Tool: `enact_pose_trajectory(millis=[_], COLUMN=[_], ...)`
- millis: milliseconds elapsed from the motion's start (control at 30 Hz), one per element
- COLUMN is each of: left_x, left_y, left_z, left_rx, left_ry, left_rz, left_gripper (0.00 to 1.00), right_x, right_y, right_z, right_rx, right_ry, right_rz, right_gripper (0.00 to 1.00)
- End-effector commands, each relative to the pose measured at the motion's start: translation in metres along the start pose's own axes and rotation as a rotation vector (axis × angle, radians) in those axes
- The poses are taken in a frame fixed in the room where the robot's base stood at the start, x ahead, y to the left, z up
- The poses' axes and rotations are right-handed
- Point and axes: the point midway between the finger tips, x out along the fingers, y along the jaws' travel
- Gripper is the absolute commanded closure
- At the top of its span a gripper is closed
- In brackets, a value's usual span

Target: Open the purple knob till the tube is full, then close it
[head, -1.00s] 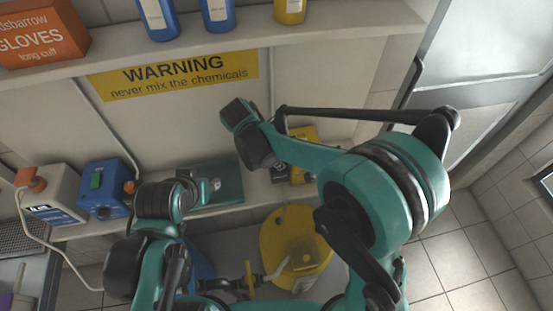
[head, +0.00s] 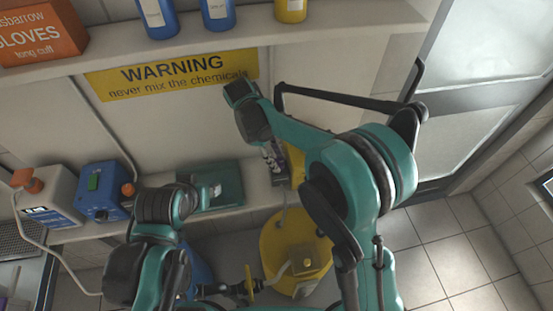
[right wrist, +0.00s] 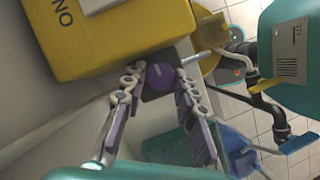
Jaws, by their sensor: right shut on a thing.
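The purple knob (right wrist: 158,78) shows in the right wrist view below a yellow box (right wrist: 120,38) with dark lettering. My right gripper (right wrist: 157,90) has one finger on each side of the knob and is shut on it. In the head view the right gripper (head: 274,158) is at the shelf, in front of the yellow box (head: 296,165), and is partly covered by my arm. A pale pipe (right wrist: 194,56) runs from beside the knob toward a yellow part. I cannot make out the tube or its fill level.
A blue box (head: 101,190) with a green switch and a white unit (head: 48,192) stand on the shelf at left. A yellow drum (head: 285,240) stands on the floor below. Bottles and an orange glove box (head: 38,33) line the upper shelf. Open floor lies at right.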

Motion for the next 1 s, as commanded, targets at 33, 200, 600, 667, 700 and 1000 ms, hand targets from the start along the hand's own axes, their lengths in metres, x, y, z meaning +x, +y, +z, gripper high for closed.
enact_pose_trajectory(millis=[33, 200, 600, 667, 700, 1000], left_x=[0.0001, 0.0002, 0.0002, 0.0002, 0.0002, 0.0004], left_y=[0.0, 0.0, 0.0, 0.0, 0.0, 0.0], left_z=[0.0, 0.0002, 0.0002, 0.0001, 0.0001, 0.0003], left_rx=[0.0, 0.0, 0.0, 0.0, 0.0, 0.0], left_ry=[0.0, 0.0, 0.0, 0.0, 0.0, 0.0], left_rz=[0.0, 0.0, 0.0, 0.0, 0.0, 0.0], left_gripper=[0.6, 0.6, 0.6, 0.6, 0.6, 0.6], right_x=[-0.0007, -0.0009, -0.001, -0.001, -0.0009, -0.001], right_y=[0.0008, 0.0011, 0.0012, 0.0012, 0.0011, 0.0008], right_z=[-0.0001, -0.0001, 0.0, 0.0, 0.0, 0.0001], right_rx=[0.012, 0.034, 0.04, 0.039, 0.039, 0.038], right_ry=[0.0, 0.001, 0.001, 0.001, 0.001, 0.0], right_rz=[-0.004, -0.012, -0.014, -0.014, -0.014, -0.015], right_gripper=[1.0, 1.0, 1.0, 0.58, 0.51, 0.51])
